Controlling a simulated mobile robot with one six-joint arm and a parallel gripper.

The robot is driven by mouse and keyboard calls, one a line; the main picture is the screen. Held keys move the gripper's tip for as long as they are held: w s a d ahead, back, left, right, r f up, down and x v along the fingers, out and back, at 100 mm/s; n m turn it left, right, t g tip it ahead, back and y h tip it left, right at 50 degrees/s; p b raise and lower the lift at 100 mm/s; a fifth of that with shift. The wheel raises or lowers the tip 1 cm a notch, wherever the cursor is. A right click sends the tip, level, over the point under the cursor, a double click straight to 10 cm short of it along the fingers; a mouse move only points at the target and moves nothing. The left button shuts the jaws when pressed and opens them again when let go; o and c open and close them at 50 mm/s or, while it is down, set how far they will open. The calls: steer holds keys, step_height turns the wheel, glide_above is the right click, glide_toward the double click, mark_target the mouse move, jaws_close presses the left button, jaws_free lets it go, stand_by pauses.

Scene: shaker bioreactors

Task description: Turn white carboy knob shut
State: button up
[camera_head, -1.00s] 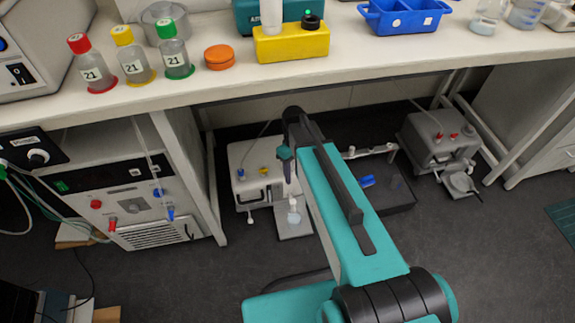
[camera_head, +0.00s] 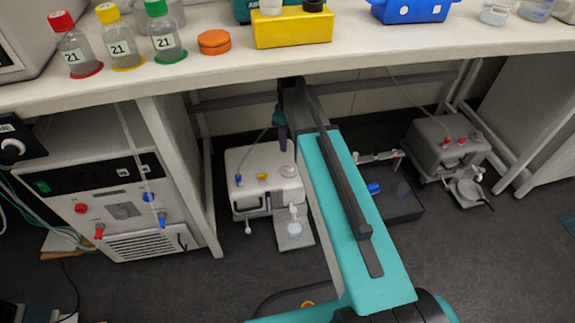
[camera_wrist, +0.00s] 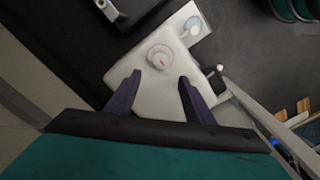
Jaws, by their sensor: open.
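The white carboy (camera_head: 262,187) is a low, box-shaped container on the floor under the bench. In the head view the knob (camera_head: 288,170) is partly hidden beside my arm. My gripper (camera_wrist: 160,82) is open and empty. Its two dark fingers are over the carboy top, spread to either side of the knob in the picture, with the knob beyond the tips. No contact shows. In the head view my gripper (camera_head: 283,138) is above the carboy, mostly hidden by the arm.
A small cup (camera_head: 294,229) stands on a grey plate in front of the carboy. A grey carboy (camera_head: 448,145) stands at right, a dark tray (camera_head: 400,205) nearer. The bench edge (camera_head: 230,82) is overhead. A white instrument (camera_head: 110,195) is at left.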

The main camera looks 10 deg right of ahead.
mark_target(288, 167)
step_height(288, 167, down, 14)
steer(key=b, duration=0.4)
stand_by(0.6)
steer(key=shift+r, duration=0.1)
steer(key=c, duration=1)
steer(key=shift+a, duration=0.25)
steer(key=shift+c, duration=0.3)
steer(key=shift+d, duration=0.15)
